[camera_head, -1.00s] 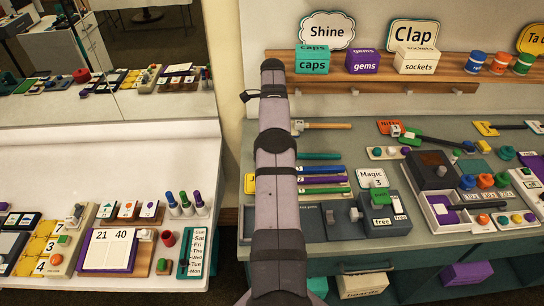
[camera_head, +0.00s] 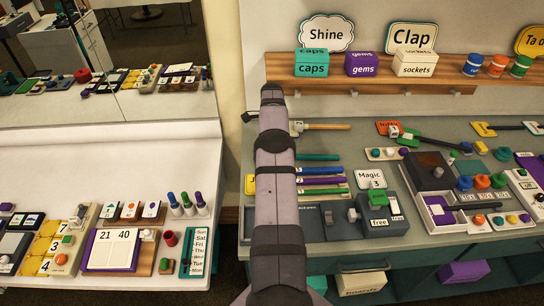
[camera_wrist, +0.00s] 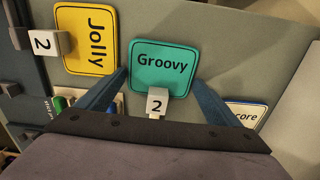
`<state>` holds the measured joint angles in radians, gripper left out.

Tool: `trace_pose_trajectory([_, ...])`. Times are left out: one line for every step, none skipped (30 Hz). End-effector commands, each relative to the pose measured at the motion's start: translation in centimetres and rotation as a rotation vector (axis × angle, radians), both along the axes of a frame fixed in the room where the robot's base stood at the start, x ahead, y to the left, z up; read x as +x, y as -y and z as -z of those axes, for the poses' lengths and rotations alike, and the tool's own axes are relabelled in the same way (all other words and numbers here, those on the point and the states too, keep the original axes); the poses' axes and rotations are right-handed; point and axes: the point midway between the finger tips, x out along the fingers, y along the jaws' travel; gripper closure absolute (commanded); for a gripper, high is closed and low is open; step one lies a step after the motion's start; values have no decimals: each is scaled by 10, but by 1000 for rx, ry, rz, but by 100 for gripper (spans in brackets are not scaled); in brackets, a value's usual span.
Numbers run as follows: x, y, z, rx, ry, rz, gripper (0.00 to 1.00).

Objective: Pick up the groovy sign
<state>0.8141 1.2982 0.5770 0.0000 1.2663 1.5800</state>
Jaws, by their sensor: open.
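My gripper is open, with one blue finger on each side of the sign's lower part. A small white block marked "2" (camera_wrist: 157,103) is at the sign's lower edge, between the fingers. Whether the fingers touch the sign I cannot tell. In the head view my arm reaches away over the bench, and I cannot make out the gripper or the groovy sign there.
A yellow "Jolly" sign (camera_wrist: 90,38) stands close on the left in the wrist view, with another "2" block (camera_wrist: 42,43) beside it. A partly hidden "core" sign (camera_wrist: 245,114) is at the right. The head view shows a cluttered green bench (camera_head: 400,262) and a wooden shelf (camera_head: 440,103).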

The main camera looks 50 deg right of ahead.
Motion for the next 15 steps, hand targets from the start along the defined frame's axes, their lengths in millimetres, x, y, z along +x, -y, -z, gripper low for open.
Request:
trace_pose_trajectory([0, 0, 0, 0, 0, 0, 13])
trace_pose_trajectory([0, 0, 0, 0, 0, 0, 13])
trace_pose_trajectory([0, 0, 0, 0, 0, 0, 13])
trace_pose_trajectory([0, 0, 0, 0, 0, 0, 13])
trace_pose_trajectory([0, 0, 0, 0, 0, 0, 18])
trace_pose_trajectory([0, 0, 0, 0, 0, 0, 28])
trace_pose_trajectory([0, 0, 0, 0, 0, 0, 35])
trace_pose_trajectory([0, 0, 0, 0, 0, 0, 42])
trace_pose_trajectory([0, 0, 0, 0, 0, 0, 42])
trace_pose_trajectory([0, 0, 0, -1, 1, 0, 42])
trace_pose_trajectory([0, 0, 0, -1, 1, 0, 42])
trace_pose_trajectory([0, 0, 0, -1, 1, 0, 42])
trace_pose_trajectory([0, 0, 0, -1, 1, 0, 42])
trace_pose_trajectory([0, 0, 0, -1, 1, 0, 42])
trace_pose_trajectory([0, 0, 0, -1, 1, 0, 42])
